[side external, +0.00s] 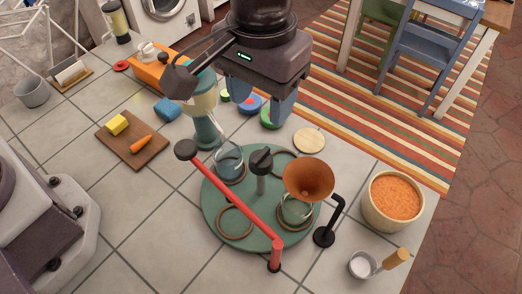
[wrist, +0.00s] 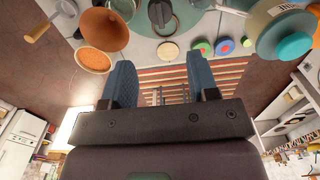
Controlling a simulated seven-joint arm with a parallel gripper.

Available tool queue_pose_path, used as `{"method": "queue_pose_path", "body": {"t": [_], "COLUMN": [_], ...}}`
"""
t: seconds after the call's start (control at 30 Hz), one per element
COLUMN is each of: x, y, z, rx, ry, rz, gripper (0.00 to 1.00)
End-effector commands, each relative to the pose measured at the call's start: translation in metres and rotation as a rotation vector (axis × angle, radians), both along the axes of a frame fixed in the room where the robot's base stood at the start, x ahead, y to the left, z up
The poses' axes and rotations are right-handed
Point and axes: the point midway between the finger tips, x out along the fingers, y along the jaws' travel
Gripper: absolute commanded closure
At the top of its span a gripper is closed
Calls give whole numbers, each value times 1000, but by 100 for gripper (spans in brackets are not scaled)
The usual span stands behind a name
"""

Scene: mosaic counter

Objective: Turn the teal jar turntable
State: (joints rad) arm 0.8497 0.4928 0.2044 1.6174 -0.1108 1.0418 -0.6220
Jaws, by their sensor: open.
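The teal turntable (side external: 213,203) lies flat on the tiled counter in the side view. A black knob on a grey post (side external: 262,160) stands at its middle, with several brown rings around it. One clear jar (side external: 228,155) stands at its back left; another glass jar (side external: 296,212) is under the copper funnel (side external: 309,179). A red bar (side external: 235,200) with a black ball end crosses above the turntable. My gripper (side external: 254,108) is open and empty, above and behind the turntable. In the wrist view its fingers (wrist: 160,80) are apart, and the turntable (wrist: 184,20) shows partly at the top.
A bowl of orange grains (side external: 395,198) and a scoop (side external: 378,264) are at the right. A tall glass vessel (side external: 205,125) stands behind the turntable, near my gripper. A wooden disc (side external: 309,140) and coloured lids lie behind. The board (side external: 133,140) holds a carrot and a yellow block.

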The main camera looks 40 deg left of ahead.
Motion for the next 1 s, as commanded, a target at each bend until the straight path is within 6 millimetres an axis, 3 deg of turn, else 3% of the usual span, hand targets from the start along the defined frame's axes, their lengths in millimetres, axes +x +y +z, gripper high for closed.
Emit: {"method": "queue_pose_path", "body": {"t": [0.17,0.63,0.8,1.0], "x": [0,0,0,0], "y": [0,1,0,0], "z": [-18,-109,-125,-129], "rx": [2,3,1,-1], "ry": [4,3,2,1], "rz": [-12,-8,-9,-9], "gripper": [46,46,46,46]}}
